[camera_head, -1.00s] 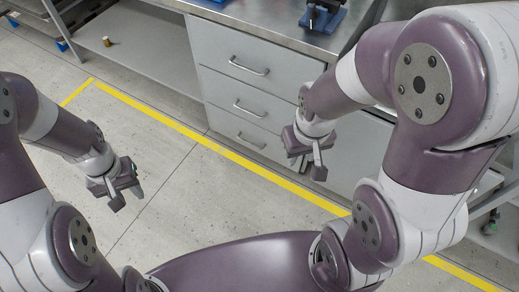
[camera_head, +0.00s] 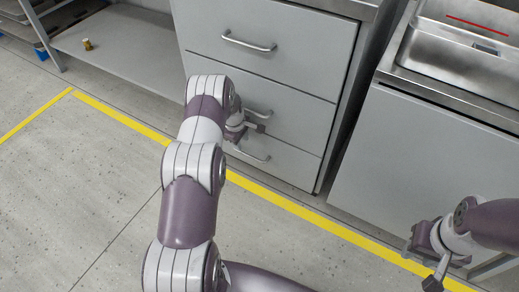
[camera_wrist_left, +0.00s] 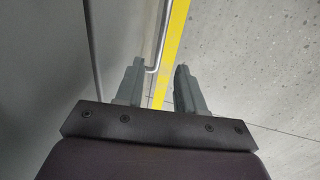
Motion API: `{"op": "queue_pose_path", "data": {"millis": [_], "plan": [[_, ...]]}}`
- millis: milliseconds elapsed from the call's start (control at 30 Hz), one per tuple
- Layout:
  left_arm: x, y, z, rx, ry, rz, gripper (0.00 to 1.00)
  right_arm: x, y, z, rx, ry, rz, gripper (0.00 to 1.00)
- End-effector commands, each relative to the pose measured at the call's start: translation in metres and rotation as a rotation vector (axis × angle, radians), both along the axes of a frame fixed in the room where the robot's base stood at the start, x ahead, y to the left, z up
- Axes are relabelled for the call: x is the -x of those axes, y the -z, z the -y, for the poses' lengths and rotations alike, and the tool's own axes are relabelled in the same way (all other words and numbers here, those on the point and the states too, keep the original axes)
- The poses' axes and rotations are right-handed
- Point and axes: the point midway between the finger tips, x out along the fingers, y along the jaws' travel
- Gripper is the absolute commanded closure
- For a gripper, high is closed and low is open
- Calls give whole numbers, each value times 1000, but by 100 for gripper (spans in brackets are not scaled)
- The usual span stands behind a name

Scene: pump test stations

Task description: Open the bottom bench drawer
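The bottom bench drawer (camera_head: 285,167) is shut, flush with the grey bench front. Its bar handle (camera_head: 254,157) shows just below my left gripper (camera_head: 254,128), which is beside the drawer fronts near the middle handle (camera_head: 262,113). In the left wrist view, my left gripper (camera_wrist_left: 160,66) is open, its two fingers apart. The end of a bar handle (camera_wrist_left: 153,69) appears between the fingertips; contact cannot be told. My left arm partly hides the drawers' left side. My right gripper (camera_head: 432,258) is at the lower right, away from the drawers; its opening is unclear.
The top drawer handle (camera_head: 249,41) is above. A sink bench (camera_head: 420,150) stands to the right. A low shelf (camera_head: 125,45) with a small brass-coloured piece (camera_head: 87,44) is at the left. A yellow floor line (camera_head: 300,208) runs before the bench; the floor is clear.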

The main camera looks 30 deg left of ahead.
Motion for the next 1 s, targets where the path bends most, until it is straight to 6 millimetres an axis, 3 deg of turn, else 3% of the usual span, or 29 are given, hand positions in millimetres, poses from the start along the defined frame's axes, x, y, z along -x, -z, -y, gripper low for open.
{"op": "queue_pose_path", "data": {"millis": [333, 700, 733, 833, 1000], "plan": [[-11, 64, 2, 1, -8, -1, 62, 0, 42, 0, 0, 0, -1, 63], [-14, 72, 2, 0, -6, 0, 62, 0, 44, 0, 0, 0, -1, 63], [-14, 72, 2, 0, -6, 0, 65, 0, 44, 0, 0, 0, -1, 63], [-14, 72, 2, 0, -6, 0, 98, 0, 44, 0, 0, 0, -1, 63], [-14, 72, 2, 1, -6, 0, 100, 0, 44, 0, 0, 0, -1, 63]]}}
